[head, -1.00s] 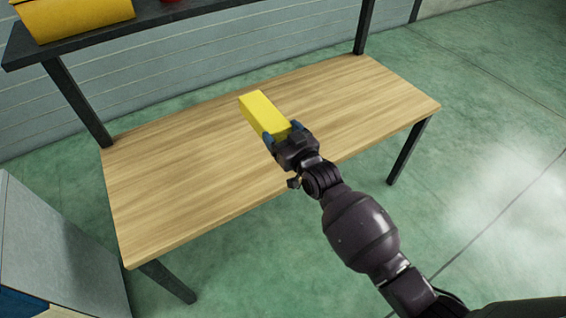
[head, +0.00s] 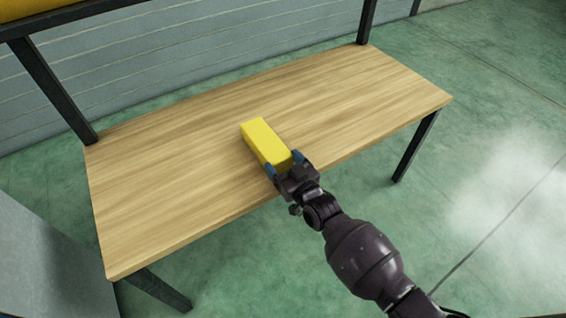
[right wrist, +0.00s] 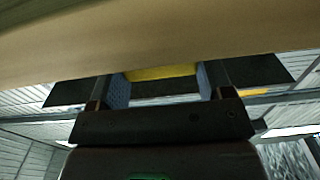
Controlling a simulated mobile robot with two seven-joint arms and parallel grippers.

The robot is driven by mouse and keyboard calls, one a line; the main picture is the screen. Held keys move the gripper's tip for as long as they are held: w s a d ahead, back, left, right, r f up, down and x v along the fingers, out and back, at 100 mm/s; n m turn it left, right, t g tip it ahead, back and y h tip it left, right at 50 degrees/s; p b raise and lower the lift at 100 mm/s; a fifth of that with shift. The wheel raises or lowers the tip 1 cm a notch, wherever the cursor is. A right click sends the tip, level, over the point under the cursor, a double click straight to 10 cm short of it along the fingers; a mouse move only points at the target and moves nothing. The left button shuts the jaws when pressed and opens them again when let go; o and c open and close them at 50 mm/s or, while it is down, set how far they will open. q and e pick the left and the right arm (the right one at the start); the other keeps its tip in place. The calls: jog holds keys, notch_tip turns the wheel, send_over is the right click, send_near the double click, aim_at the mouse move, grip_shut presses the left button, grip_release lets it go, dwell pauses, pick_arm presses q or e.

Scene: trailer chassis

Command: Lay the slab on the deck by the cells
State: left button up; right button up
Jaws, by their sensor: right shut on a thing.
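A yellow block (head: 264,141), which I take for the slab, lies flat and lengthwise in my right gripper (head: 284,165). Its blue finger pads are shut on the near end of the block. In the head view the block is over the middle of a wooden tabletop (head: 180,200). I cannot tell whether it touches the wood or hangs just above it. In the right wrist view a strip of the yellow block (right wrist: 160,72) shows between the two fingers, close by the wood surface (right wrist: 160,40). No cells can be made out. My left gripper is not in view.
Dark posts hold up a shelf (head: 75,15) over the table's back edge, with something yellow (head: 25,9) on it at top left. A grey cabinet-like thing (head: 45,265) stands at lower left. The tabletop around the block is bare. Green floor lies open at right.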

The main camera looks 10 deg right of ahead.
jog(key=shift+r, duration=0.15)
jog(key=o, duration=0.5)
jog(key=shift+f, duration=0.25)
jog(key=o, duration=0.5)
jog(key=shift+c, duration=0.2)
jog(key=shift+r, duration=0.15)
